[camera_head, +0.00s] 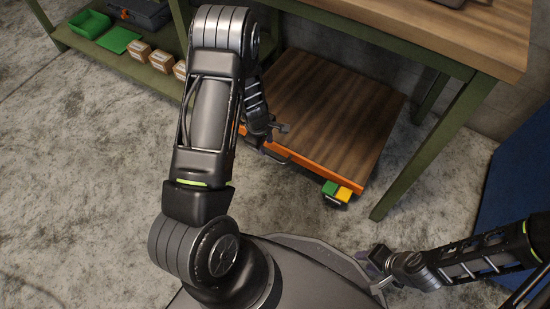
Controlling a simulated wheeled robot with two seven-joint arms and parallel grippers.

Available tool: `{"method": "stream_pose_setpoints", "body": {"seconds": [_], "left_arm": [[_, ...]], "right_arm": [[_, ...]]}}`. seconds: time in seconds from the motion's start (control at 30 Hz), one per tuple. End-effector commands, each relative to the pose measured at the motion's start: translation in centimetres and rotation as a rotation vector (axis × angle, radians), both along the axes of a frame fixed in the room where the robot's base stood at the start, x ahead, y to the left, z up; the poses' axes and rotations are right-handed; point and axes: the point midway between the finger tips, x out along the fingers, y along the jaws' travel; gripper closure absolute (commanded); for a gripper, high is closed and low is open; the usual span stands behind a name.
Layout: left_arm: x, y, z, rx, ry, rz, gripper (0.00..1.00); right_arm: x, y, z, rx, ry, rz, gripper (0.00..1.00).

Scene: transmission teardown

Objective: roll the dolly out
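The dolly (340,112) has a flat brown wooden deck with an orange front edge. It stands on the floor under the wooden workbench. A green pedal (330,188) and a yellow pedal (344,193) sit side by side at its front right corner, above a caster. A dark handle (275,157) shows low at its front left. My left gripper (274,135) is over the dolly's front left edge, close above the handle. Its fingers are small and partly overlapped, so I cannot tell their opening. My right gripper (371,268) is open and empty, low in front of the dolly.
The workbench (430,30) has green legs, one just right of the dolly. A green shelf at upper left holds green bins (89,24), a dark case (142,10) and small cardboard boxes (137,53). A blue panel (515,180) stands at right. Floor before the dolly is bare.

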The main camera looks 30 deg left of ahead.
Motion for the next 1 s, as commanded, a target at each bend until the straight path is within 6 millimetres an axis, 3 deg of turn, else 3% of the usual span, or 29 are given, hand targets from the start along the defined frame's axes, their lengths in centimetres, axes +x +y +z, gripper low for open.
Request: {"method": "stream_pose_setpoints", "body": {"seconds": [0.27, 0.73, 1.0], "left_arm": [[0.0, -0.1, -0.3, 0.001, 0.001, -0.004, 0.66], [1.1, -0.1, -6.7, 0.001, 0.002, -0.005, 0.66], [1.4, 0.0, -7.7, 0.001, 0.001, -0.005, 0.66]], "right_arm": [[0.0, 0.0, -0.1, 0.000, 0.000, 0.001, 0.64], [0.5, 0.1, -3.6, -0.002, -0.014, -0.006, 0.64], [0.7, 0.1, -3.9, -0.002, -0.016, -0.008, 0.64]]}}
